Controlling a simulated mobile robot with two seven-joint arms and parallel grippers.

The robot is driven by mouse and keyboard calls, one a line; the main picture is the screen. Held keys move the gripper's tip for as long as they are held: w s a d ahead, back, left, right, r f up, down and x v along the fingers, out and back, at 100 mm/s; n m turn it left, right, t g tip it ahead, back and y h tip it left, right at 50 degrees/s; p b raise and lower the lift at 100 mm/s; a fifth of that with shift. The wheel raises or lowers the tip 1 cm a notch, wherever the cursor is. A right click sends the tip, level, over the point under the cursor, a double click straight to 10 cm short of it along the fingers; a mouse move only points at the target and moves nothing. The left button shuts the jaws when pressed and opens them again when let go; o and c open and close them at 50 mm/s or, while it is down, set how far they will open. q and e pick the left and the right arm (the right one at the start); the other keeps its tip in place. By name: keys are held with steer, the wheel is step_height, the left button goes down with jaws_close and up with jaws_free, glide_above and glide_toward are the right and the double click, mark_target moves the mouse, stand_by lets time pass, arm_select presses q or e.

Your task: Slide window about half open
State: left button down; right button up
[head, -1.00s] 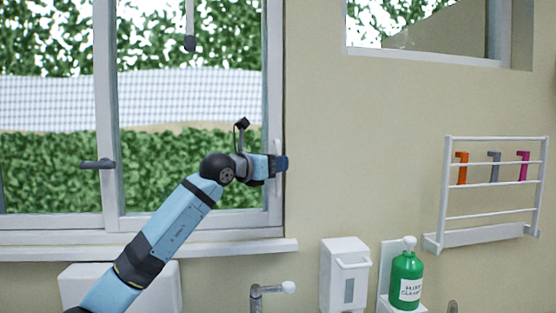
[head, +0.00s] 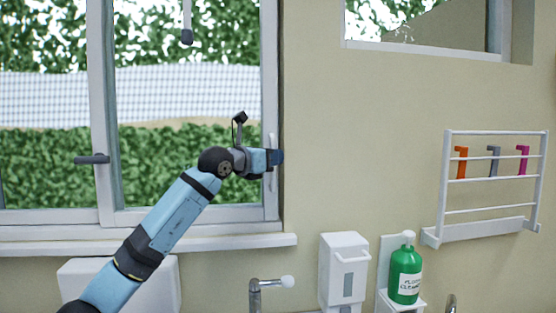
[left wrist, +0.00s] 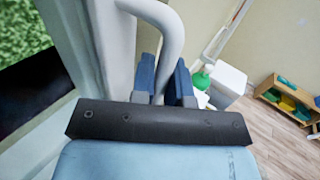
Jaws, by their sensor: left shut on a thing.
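The window (head: 190,219) has white frames, with a grey lever handle (head: 92,159) on the left part. The right-hand pane has an upright white bar handle (head: 273,141) at its right edge, beside the wall. My left gripper (head: 277,157) is at this bar, its arm reaching up from the lower left. In the left wrist view, the blue fingers (left wrist: 164,82) stand on either side of the curved white bar (left wrist: 168,30), shut on it. The gripper hides part of the bar in the head view. My right gripper is not in view.
Below the sill (head: 150,243) are a white dispenser (head: 343,270), a green bottle (head: 405,273) and a tap (head: 268,285). A white wall rack (head: 485,228) with coloured hooks hangs at right. The wall between window and rack is bare. A wooden shelf (left wrist: 287,100) shows in the wrist view.

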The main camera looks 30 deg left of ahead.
arm_select(q)
steer(key=s+a+b, duration=0.5)
steer(key=s+a, duration=0.5)
steer(key=a, duration=0.3)
steer(key=shift+s+a+b, duration=0.15)
steer(key=shift+a+b, duration=0.15)
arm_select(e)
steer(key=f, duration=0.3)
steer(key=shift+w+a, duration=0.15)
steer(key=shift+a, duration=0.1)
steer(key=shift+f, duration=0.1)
arm_select(q)
steer(key=c, duration=1.2)
jaws_free()
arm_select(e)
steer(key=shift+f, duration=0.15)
arm_select(q)
steer(key=shift+o, duration=0.2)
steer(key=shift+s, duration=0.1)
steer(key=b+v, duration=0.4)
steer(key=v, duration=0.9)
steer(key=shift+s+a+b, duration=0.15)
steer(key=shift+s+b, duration=0.15)
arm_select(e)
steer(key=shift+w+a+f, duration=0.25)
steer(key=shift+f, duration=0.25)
